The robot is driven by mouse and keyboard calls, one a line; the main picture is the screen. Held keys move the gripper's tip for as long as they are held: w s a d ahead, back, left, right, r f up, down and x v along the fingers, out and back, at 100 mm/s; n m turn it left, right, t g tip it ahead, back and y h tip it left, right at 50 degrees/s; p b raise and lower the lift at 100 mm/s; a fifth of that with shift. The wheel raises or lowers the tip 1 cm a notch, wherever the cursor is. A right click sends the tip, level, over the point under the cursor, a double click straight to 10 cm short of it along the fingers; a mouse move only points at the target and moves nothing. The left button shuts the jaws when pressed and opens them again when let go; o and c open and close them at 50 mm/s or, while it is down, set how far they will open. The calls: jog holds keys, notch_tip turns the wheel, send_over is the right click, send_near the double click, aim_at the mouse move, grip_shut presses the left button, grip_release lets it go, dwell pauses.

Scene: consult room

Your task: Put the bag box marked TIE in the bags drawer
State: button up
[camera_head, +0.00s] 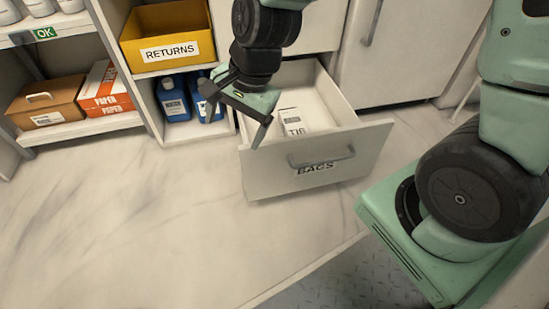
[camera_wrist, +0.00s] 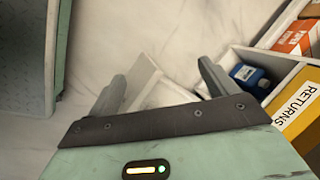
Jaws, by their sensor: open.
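The drawer marked BAGS (camera_head: 262,178) is pulled open below the counter, with a bar handle on its front. A white box (camera_head: 293,122) with the letters TIE lies inside it, partly hidden by the drawer front and my arm. My gripper (camera_head: 262,127) is above the left part of the drawer, just left of the box, with open, empty jaws. In the wrist view the open fingers of my gripper (camera_wrist: 160,82) spread over part of the drawer (camera_wrist: 145,80). The box cannot be clearly made out there.
A yellow RETURNS bin (camera_head: 168,35) sits on a shelf left of the drawer, above blue bottles (camera_head: 174,98). A brown box (camera_head: 46,103) and an orange-white PAPER box (camera_head: 105,90) stand farther left. The marble floor in front is clear.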

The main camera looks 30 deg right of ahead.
jog(key=s+r+n+g+h, duration=0.1)
jog(key=s+r+n, duration=0.1)
jog(key=s+n, duration=0.6)
jog(key=s+r+n+h, duration=0.1)
jog(key=s+r+n, duration=0.2)
jog(key=s+n, duration=0.5)
jog(key=n, duration=0.2)
jog(key=shift+a+r+n+g+h, duration=0.25)
jog(key=shift+n+g+h, duration=0.05)
jog(key=shift+g, duration=0.1)
